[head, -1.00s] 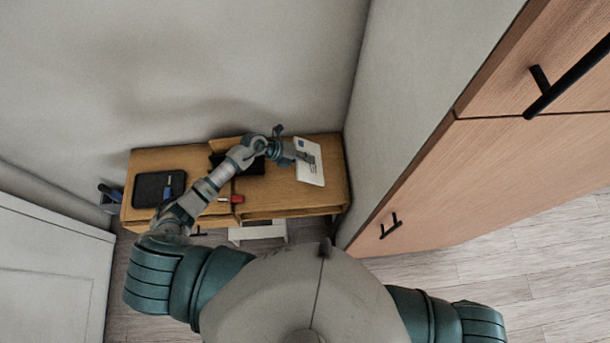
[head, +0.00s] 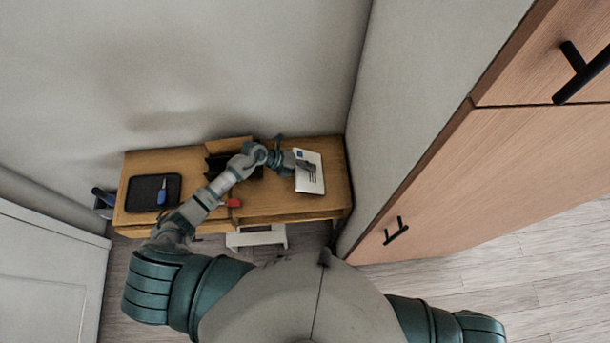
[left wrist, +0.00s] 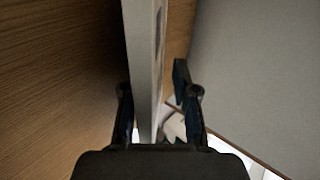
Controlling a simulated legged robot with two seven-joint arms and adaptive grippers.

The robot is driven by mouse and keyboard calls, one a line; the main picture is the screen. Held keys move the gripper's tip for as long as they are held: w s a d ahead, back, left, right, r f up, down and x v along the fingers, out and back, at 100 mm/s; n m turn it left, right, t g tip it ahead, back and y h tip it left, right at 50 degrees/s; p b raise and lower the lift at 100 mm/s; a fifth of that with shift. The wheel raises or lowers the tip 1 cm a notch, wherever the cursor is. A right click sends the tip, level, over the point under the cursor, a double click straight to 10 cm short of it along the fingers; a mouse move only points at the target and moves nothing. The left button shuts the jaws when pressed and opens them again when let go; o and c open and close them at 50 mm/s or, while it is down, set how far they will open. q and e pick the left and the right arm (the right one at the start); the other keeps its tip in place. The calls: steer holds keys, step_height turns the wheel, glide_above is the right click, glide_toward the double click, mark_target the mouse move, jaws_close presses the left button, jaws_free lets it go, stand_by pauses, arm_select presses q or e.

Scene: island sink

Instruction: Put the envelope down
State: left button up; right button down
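The white envelope (head: 312,184) is at the right part of the wooden desk in the head view, with a small blue mark near its far end. I cannot tell whether it lies fully flat on the desk. My left gripper (head: 309,167) reaches over it from the left. In the left wrist view the envelope (left wrist: 144,60) shows edge-on between the fingers of the left gripper (left wrist: 156,95). It is close to the left finger, with a gap to the right finger, so the gripper looks open around it. My right gripper is out of view.
The wooden desk (head: 270,208) stands against the wall. On it are a black tray (head: 139,195) with a blue item (head: 162,191), a red item (head: 234,203) and a dark box partly behind my arm. A tall wooden cabinet (head: 520,160) stands at the right.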

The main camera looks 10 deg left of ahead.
arm_select(q)
steer(key=p+v, duration=0.4)
steer(key=v, duration=0.2)
steer(key=shift+a+r, duration=0.2)
steer(key=shift+r, duration=0.15)
steer(key=shift+s+a+r+p, duration=0.2)
steer(key=shift+a+r+p, duration=0.15)
steer(key=shift+a+p, duration=0.2)
step_height(320, 180, up, 8)
steer(key=a+p, duration=0.2)
steer(key=p, duration=0.2)
steer(key=shift+s+p, duration=0.35)
steer(key=shift+a, duration=0.1)
